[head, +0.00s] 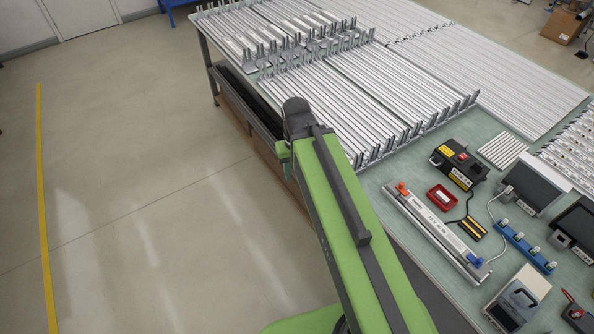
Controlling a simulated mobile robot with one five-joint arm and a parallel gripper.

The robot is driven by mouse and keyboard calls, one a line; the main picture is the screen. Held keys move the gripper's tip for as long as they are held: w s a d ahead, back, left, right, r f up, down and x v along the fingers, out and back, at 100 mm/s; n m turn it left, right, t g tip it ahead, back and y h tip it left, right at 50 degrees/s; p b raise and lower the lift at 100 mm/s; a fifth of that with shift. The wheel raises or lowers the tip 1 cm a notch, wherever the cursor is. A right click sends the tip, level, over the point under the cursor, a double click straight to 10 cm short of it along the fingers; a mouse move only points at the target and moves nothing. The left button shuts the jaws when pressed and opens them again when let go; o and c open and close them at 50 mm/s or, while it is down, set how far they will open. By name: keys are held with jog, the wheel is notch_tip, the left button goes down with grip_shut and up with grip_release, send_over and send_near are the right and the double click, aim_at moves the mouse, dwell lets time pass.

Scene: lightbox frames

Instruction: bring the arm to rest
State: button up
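My green arm (335,210) reaches up from the bottom of the head view to a dark rounded joint (297,118) near the table's left edge. A dark strip runs along its top. A small green part shows just left of and below that joint. My gripper is not visible; the rest of the arm past the joint is hidden. I cannot tell whether it holds anything.
The long green-topped table (395,165) carries racks of metal rails (340,105), a black device (460,165), a red tray (441,197) and a long fixture (435,232). Open floor (150,170) lies left, with a yellow line (42,200).

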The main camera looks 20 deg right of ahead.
jog(key=shift+w, duration=0.1)
notch_tip(320, 180, down, 8)
jog(key=b, duration=0.8)
jog(key=shift+c, duration=0.5)
